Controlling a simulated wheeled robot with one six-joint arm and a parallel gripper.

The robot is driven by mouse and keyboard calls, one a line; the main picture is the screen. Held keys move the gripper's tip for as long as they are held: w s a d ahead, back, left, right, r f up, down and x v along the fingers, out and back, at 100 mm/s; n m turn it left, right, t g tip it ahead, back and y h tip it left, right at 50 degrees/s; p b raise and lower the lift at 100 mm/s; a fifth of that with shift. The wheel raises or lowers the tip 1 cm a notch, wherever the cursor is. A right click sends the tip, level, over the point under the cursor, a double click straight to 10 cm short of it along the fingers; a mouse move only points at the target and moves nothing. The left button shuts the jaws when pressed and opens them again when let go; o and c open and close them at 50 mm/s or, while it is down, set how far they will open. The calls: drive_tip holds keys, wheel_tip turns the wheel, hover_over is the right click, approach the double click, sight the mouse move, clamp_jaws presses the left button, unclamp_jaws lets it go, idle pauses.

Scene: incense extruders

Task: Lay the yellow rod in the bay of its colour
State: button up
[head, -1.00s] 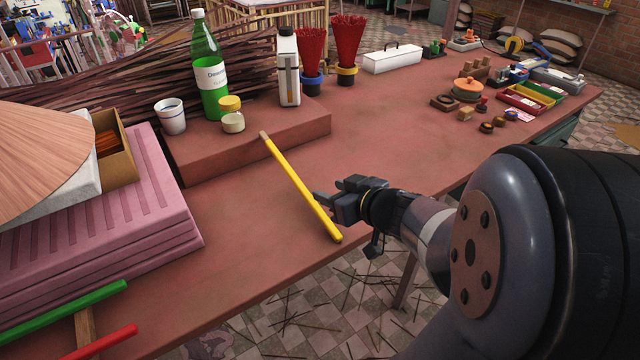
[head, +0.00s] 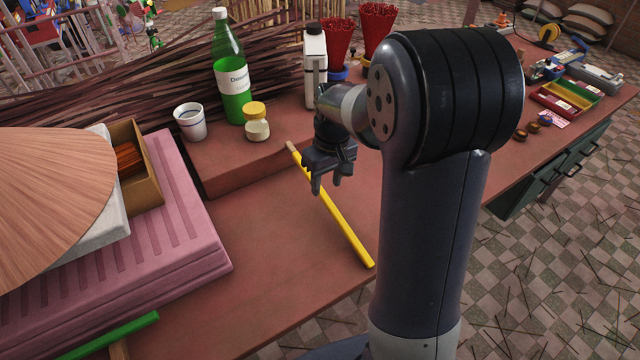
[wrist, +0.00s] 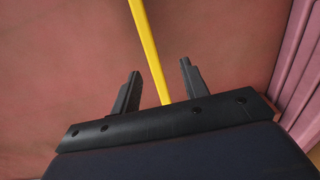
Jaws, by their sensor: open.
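The yellow rod (head: 343,229) lies slantwise on the reddish table, its far end by the raised step and its near end toward the table's front edge. My gripper (head: 329,188) is open and points down above the rod's far half. In the wrist view the rod (wrist: 148,48) runs between the two spread fingers (wrist: 158,88), not gripped. No yellow bay can be made out.
On the step (head: 225,165) stand a green bottle (head: 231,80), a white cup (head: 190,122), a yellow-lidded jar (head: 256,122) and a white container (head: 315,65). Pink ridged slabs (head: 190,215) are stacked at left. The table left of the rod is clear.

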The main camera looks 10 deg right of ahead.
sight(327, 199)
drive_tip(key=shift+w+d+r+h, duration=0.1)
drive_tip(key=shift+w+d+h, duration=0.05)
drive_tip(key=shift+w+h, duration=0.2)
drive_tip(key=shift+w+d+f, duration=0.1)
drive_tip(key=shift+f, duration=0.1)
wheel_tip(327, 199, down, 10)
drive_tip(key=shift+w+f+p, duration=0.15)
drive_tip(key=shift+f+p, duration=0.05)
drive_tip(key=shift+p, duration=0.6)
clamp_jaws()
